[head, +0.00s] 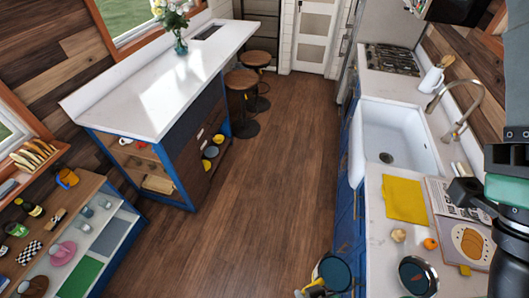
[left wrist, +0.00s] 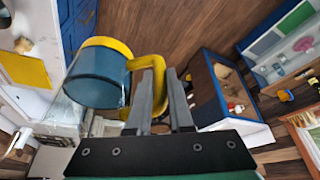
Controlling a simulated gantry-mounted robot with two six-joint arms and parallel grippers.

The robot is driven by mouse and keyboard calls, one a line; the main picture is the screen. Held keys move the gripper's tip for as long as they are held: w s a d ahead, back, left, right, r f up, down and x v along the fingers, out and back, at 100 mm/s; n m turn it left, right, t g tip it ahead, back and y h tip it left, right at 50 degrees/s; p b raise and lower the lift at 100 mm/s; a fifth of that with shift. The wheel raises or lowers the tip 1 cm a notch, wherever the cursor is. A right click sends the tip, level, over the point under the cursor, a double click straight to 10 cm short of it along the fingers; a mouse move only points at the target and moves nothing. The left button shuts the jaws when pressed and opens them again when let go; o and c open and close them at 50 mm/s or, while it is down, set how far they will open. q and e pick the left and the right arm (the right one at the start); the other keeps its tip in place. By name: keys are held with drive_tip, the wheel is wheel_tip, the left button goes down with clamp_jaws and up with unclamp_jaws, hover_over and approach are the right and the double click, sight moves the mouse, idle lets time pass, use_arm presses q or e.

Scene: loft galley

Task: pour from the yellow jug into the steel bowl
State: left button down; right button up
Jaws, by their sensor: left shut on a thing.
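The yellow jug (head: 334,272) has a yellow rim and handle and a blue-looking body. In the head view it hangs at the bottom, beside the counter's front edge and over the floor side. My left gripper (head: 303,293) is shut on its handle. In the left wrist view the fingers (left wrist: 164,105) close around the yellow handle of the jug (left wrist: 97,75). I cannot tell the jug's exact tilt or its contents. The steel bowl (head: 418,277), round with a dark inside, stands on the counter to the right of the jug. My right gripper (head: 458,182) is above the counter; its fingers are unclear.
The sink (head: 395,135) is behind. The floor (head: 270,200) left of the counter is clear.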

use_arm(q)
drive_tip(key=shift+w+f, duration=0.2)
drive_tip(key=shift+f, duration=0.25)
drive_tip(key=shift+w+f+b, duration=0.1)
drive_tip(key=shift+w+b, duration=0.05)
drive_tip(key=shift+b, duration=0.15)
drive_tip(key=shift+d, duration=0.1)
use_arm(e)
drive_tip(key=shift+w+d+r+m+h, duration=0.25)
drive_tip(key=shift+w+d+m+h, duration=0.15)
drive_tip(key=shift+w, duration=0.25)
drive_tip(key=shift+w+d+r+m+h, duration=0.3)
drive_tip(key=shift+w+d, duration=0.15)
drive_tip(key=shift+w, duration=0.15)
